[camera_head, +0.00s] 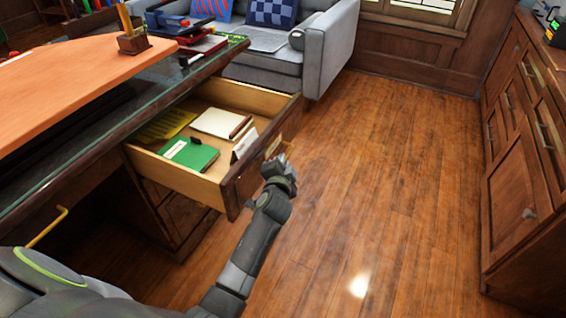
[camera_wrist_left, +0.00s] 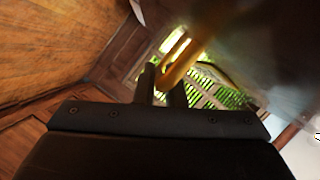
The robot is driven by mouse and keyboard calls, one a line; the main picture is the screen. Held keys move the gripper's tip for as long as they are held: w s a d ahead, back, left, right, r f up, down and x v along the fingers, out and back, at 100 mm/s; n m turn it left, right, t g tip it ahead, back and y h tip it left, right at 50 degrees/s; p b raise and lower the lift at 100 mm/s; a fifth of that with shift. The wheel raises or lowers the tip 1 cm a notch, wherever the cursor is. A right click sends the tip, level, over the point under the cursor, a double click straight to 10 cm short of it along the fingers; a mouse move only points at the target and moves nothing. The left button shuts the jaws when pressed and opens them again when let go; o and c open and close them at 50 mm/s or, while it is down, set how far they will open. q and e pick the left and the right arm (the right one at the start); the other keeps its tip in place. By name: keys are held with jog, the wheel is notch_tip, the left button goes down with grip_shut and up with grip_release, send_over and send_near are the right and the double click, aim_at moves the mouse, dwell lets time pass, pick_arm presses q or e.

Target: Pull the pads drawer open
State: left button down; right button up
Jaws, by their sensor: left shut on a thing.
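The pads drawer (camera_head: 235,183) stands well out from the desk, its inside in plain view. In it lie a green pad (camera_head: 190,154), a cream pad with a brown edge (camera_head: 220,123), a yellow pad (camera_head: 165,125) and a small white card (camera_head: 244,145) near the front. My left gripper (camera_head: 277,165) is at the outer face of the drawer front, shut on its brass handle. In the left wrist view the handle (camera_wrist_left: 184,60) runs between the two dark fingers (camera_wrist_left: 163,85). My right gripper is not in view.
The desk (camera_head: 70,80) has a glass-edged top with a pen holder (camera_head: 131,40). A grey sofa (camera_head: 325,40) stands behind. Wood cabinets (camera_head: 515,170) line the right side. The wood floor (camera_head: 385,170) between is clear.

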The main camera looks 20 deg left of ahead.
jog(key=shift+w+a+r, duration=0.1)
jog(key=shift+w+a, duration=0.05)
pick_arm(q)
jog(key=c, duration=1.5)
grip_release()
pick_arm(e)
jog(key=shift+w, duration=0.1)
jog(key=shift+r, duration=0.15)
